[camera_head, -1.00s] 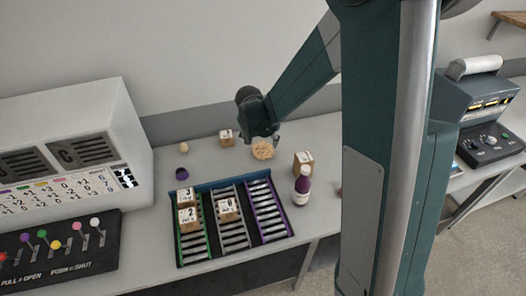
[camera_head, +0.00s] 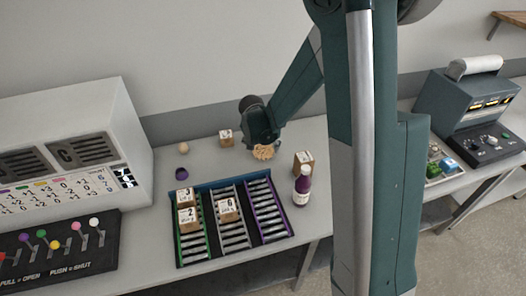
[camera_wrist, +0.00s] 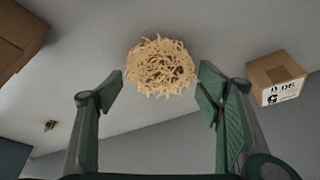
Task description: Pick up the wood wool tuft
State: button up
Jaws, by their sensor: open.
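The wood wool tuft (camera_head: 264,152) is a pale, shredded, round clump on the table behind the roller tray. It also shows in the wrist view (camera_wrist: 160,67), at the top middle. In the wrist view my gripper (camera_wrist: 157,97) is open, with a green finger on each side. The tuft lies just beyond the fingertips, between their lines, and nothing is held.
The roller tray (camera_head: 232,226) holds several blocks in front. A small ball (camera_head: 184,148) and purple ring (camera_head: 182,175) lie further left.

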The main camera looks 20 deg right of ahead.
aim_at(263, 146)
jog(key=c, duration=0.8)
jog(key=shift+r, duration=0.1)
jog(key=shift+r+p, duration=0.4)
jog(key=shift+r, duration=4.5)
